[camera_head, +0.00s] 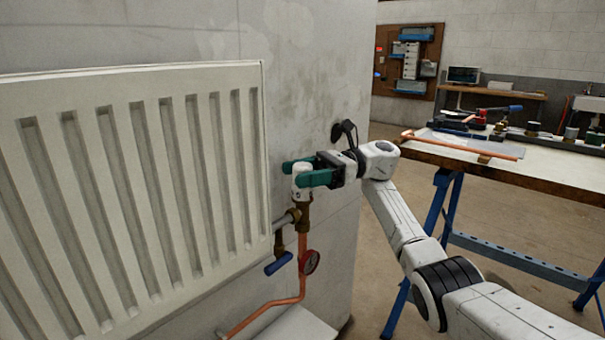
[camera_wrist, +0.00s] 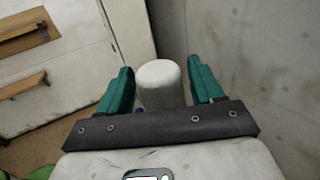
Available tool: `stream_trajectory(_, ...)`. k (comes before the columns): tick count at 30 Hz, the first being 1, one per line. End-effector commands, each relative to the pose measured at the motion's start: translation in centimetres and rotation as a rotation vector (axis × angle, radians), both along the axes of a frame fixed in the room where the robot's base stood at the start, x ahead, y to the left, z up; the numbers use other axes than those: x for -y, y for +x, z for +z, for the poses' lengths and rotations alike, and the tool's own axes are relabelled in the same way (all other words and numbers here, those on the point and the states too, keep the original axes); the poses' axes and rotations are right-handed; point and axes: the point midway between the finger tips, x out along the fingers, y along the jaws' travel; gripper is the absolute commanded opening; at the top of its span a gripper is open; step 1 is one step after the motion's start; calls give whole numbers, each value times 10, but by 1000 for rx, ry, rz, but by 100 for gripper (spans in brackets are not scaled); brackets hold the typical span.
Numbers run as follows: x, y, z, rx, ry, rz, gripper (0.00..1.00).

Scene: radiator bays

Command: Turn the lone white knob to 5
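The lone white knob (camera_head: 302,190) is an upright white cap on a brass valve at the right end of the radiator. In the wrist view its rounded top (camera_wrist: 160,84) shows between my green fingers. My gripper (camera_head: 307,170) reaches in from the right with one finger on each side of the knob. In the wrist view my gripper (camera_wrist: 163,82) shows narrow gaps beside the knob, thinner on the left, so the fingers look open around it. Any contact lower down is hidden. No numbers on the knob can be read.
The white radiator (camera_head: 140,190) fills the left. A grey wall (camera_head: 330,80) stands close behind. A workbench (camera_head: 505,165) with tools is at the right.

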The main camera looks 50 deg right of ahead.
Motion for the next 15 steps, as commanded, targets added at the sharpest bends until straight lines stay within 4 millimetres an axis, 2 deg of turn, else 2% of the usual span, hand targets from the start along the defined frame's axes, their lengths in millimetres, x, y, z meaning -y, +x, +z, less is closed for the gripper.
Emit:
stream_trajectory(10,4,-1,0,0,1,-2,71)
stream_trajectory(15,23,-9,1,-1,2,-5,71)
